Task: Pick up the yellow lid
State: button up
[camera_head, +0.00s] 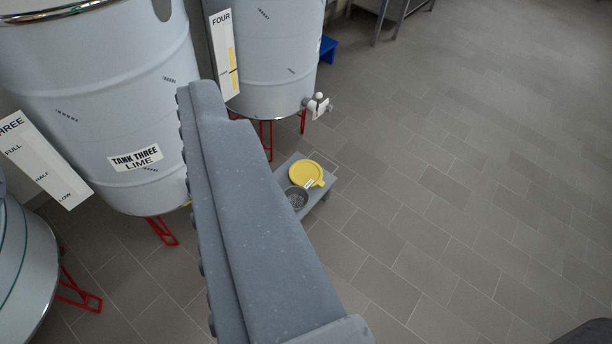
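The yellow lid (306,173) is round, with a small pale label at its lower edge. It lies flat on a low grey stand (322,196) on the floor, a little right of the picture's middle. A dark grey round container (297,197) stands just in front of the lid, and my arm partly covers it and the stand. My arm runs from the bottom up to the left of the lid, apart from it in the picture. I cannot make out my gripper's fingers.
Tank three (100,110), marked lime, stands at the left on red legs (162,231). Tank four (272,60) stands behind the stand, with a tap (317,106) low on its right side. A blue object (327,48) lies beyond. The tiled floor at the right is clear.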

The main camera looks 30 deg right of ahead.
aim_at(301, 171)
jog(key=z, duration=0.1)
jog(key=i, duration=1.45)
jog(key=z, duration=1.7)
jog(key=i, duration=1)
jog(key=u, duration=0.05)
